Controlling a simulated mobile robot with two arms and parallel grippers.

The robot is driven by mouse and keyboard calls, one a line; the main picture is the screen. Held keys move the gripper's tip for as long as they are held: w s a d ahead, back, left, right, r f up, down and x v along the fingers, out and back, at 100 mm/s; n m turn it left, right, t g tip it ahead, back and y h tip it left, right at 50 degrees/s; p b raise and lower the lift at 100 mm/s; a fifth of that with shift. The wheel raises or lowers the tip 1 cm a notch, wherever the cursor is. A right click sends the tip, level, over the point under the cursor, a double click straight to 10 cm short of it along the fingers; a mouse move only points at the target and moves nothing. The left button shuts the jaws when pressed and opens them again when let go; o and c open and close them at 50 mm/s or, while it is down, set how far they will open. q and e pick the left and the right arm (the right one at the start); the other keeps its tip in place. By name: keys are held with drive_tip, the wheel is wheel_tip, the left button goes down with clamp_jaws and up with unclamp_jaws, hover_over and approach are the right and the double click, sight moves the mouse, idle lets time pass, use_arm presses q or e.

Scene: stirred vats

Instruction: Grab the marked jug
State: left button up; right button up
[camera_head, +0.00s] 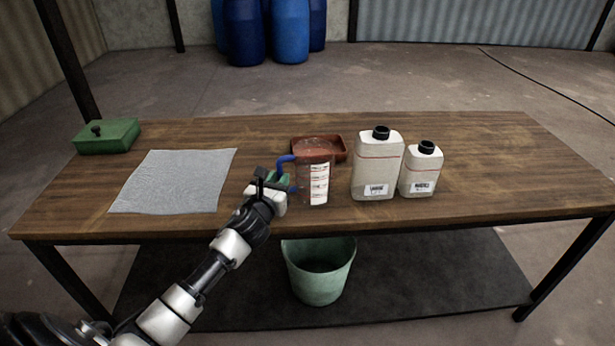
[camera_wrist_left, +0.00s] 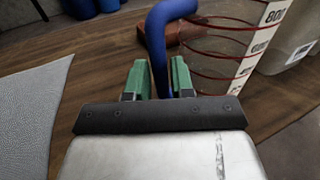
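The marked jug (camera_head: 318,182) is clear, with red graduation lines, a white number scale and a blue handle. It stands upright on the table, right of my left gripper (camera_head: 280,183). In the left wrist view the jug (camera_wrist_left: 222,58) fills the upper right. The blue handle (camera_wrist_left: 157,50) passes between the green fingers of my left gripper (camera_wrist_left: 160,75). The fingers are close to the handle on both sides, but I cannot tell whether they press on it. My right gripper is not in view.
Two white jerrycans with black caps, a larger one (camera_head: 377,170) and a smaller one (camera_head: 420,178), stand right of the jug. A red-brown tray (camera_head: 337,145) lies behind it. A grey cloth (camera_head: 175,182) and green box (camera_head: 107,137) are left. A green bucket (camera_head: 320,280) stands below the table (camera_head: 480,190).

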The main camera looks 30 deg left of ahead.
use_arm(q)
drive_tip(key=w, duration=0.3)
drive_tip(key=shift+w+a, duration=0.2)
clamp_jaws()
